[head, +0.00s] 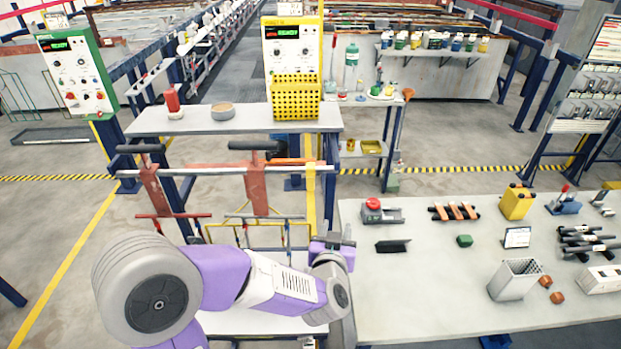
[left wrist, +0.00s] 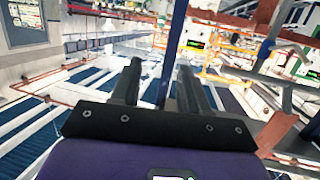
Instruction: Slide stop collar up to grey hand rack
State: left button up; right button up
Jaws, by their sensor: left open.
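A pale horizontal rail (head: 225,170) runs across the left workspace. Two reddish rack hangers hang from it, one on the left (head: 152,188) and one on the right (head: 256,190), each with a dark hand grip on top. I cannot tell which is the grey hand rack. An orange bar (head: 295,161) lies behind the rail's right part. I cannot make out the stop collar with certainty. My left gripper (head: 346,236) is below and right of the rail's right end. In the left wrist view its two fingers (left wrist: 160,88) are apart with nothing between them. My right gripper is not in view.
A grey table (head: 420,290) at right holds a red-button box (head: 378,211), a green block (head: 464,241) and a metal bin (head: 514,279). A white bench (head: 180,122) stands behind the rail. A yellow post (head: 311,200) stands near the rail's right end.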

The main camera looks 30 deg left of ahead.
aim_at(311, 185)
pick_arm(q)
jog(key=s+a+r+n+y, duration=0.1)
jog(key=r, duration=0.2)
jog(key=s+a+r+y, duration=0.1)
jog(key=a+r+y, duration=0.1)
jog(key=r, duration=0.2)
jog(key=s+a+r+n+y, duration=0.1)
jog(key=s+r, duration=0.1)
jog(key=r, duration=0.1)
jog(key=shift+a+r+n+y, duration=0.15)
jog(key=shift+a+n+y, duration=0.05)
jog(key=shift+n+y, duration=0.1)
jog(key=x, duration=0.6)
jog(key=shift+w, duration=0.4)
jog(key=shift+t, duration=0.3)
grip_shut()
